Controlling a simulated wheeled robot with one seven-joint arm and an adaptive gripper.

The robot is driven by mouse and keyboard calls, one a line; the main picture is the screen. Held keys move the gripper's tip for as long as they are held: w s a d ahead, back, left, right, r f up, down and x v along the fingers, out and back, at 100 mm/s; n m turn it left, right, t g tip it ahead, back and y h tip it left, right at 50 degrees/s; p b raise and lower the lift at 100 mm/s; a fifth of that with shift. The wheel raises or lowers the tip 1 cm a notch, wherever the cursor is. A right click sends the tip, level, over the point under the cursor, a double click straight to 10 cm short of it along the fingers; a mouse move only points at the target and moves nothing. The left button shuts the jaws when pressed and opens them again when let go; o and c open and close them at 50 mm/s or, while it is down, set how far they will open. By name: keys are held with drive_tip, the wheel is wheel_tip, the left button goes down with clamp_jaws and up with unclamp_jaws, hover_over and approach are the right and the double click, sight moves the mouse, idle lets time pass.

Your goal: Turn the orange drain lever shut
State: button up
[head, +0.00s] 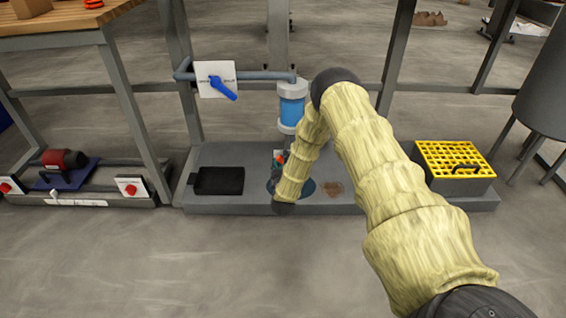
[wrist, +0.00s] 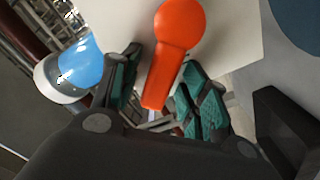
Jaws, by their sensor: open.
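The orange drain lever (wrist: 172,40) shows large in the wrist view, with a round hub at the top and a tapering arm pointing down. It sits in front of a pale plate (wrist: 232,40). My gripper (wrist: 160,68) is open, its teal-padded fingers on either side of the lever's arm. The arm reaches into the gap between them; I cannot tell whether either pad touches it. In the head view a small orange spot of the lever (head: 281,160) shows beside my arm, below the blue filter bowl (head: 291,106). My arm hides much of that area.
A blue lever (head: 222,88) on a white plate sits on the pipe at upper left. A black tray (head: 219,181), a brown patch (head: 333,188) and a yellow-grated box (head: 455,160) are on the grey base (head: 210,153). The front floor is clear.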

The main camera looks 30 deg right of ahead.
drive_tip(key=v, duration=1.2)
drive_tip(key=shift+s, duration=0.1)
drive_tip(key=s+a+f+g+y, duration=0.3)
drive_tip(key=s+a+f+y, duration=0.15)
drive_tip(key=s+a, duration=0.35)
drive_tip(key=s+a+f+g+y, duration=0.35)
drive_tip(key=s+a+f, duration=0.25)
drive_tip(key=s, duration=0.3)
drive_tip(key=s+a+r+m+g+y+p, duration=0.1)
drive_tip(key=s+a+g, duration=0.15)
drive_tip(key=s, duration=0.65)
drive_tip(key=s+a+m+g, duration=0.1)
drive_tip(key=s+g, duration=0.2)
drive_tip(key=s, duration=0.5)
drive_tip(key=s+a+r+m+g+y+p, duration=0.1)
drive_tip(key=s+a+g, duration=0.15)
drive_tip(key=s, duration=0.65)
wheel_tip(320, 180, up, 38)
drive_tip(key=p, duration=3.7)
drive_tip(key=shift+s+g+p, duration=0.3)
drive_tip(key=shift+g+p, duration=0.05)
drive_tip(key=shift+d+f, duration=0.1)
drive_tip(key=shift+c, duration=0.2)
